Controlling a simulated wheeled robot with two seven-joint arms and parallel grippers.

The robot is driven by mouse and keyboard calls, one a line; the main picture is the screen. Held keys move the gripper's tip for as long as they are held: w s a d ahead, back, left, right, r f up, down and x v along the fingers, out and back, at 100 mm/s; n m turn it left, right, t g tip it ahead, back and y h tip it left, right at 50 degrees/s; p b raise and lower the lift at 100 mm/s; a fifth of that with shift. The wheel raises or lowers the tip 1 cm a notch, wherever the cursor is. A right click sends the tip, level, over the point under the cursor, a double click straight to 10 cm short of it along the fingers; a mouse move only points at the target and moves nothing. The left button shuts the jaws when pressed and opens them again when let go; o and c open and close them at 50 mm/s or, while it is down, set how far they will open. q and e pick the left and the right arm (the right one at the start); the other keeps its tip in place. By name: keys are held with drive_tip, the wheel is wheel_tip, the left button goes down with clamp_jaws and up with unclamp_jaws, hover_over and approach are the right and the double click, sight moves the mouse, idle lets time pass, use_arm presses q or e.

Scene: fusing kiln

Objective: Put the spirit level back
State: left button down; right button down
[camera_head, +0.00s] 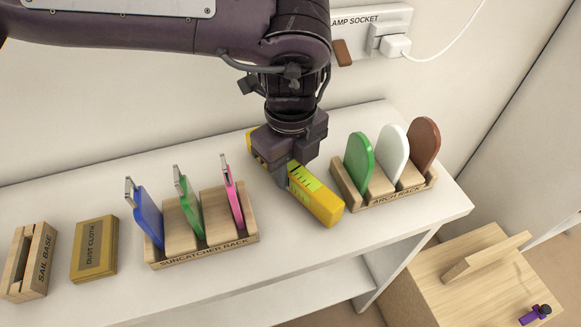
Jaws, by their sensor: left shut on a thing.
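The spirit level (316,197) is a yellow bar with a lime-green label and black marks. It lies diagonally over the white shelf top, between the suncatcher rack and the arch rack. Its far end shows behind the gripper. My left gripper (286,178) comes down from above and is shut on the middle of the level, hiding that part. I cannot tell whether the level touches the shelf top or is slightly above it. My right gripper is not in view.
The suncatcher rack (207,252) holds blue, green and pink pieces. The arch rack (392,200) holds green, white and brown arches close to the level's right. A dust cloth box (95,249) and sail base (30,262) stand at left. A lamp socket (385,38) is on the wall.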

sight(291, 164)
use_arm(q)
drive_tip(key=shift+f, duration=0.2)
drive_tip(key=shift+f, duration=0.1)
drive_tip(key=c, duration=1.1)
unclamp_jaws()
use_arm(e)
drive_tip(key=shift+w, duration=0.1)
use_arm(q)
wheel_tip(291, 164, up, 11)
drive_tip(key=shift+p, duration=0.45)
drive_tip(key=shift+r, duration=0.6)
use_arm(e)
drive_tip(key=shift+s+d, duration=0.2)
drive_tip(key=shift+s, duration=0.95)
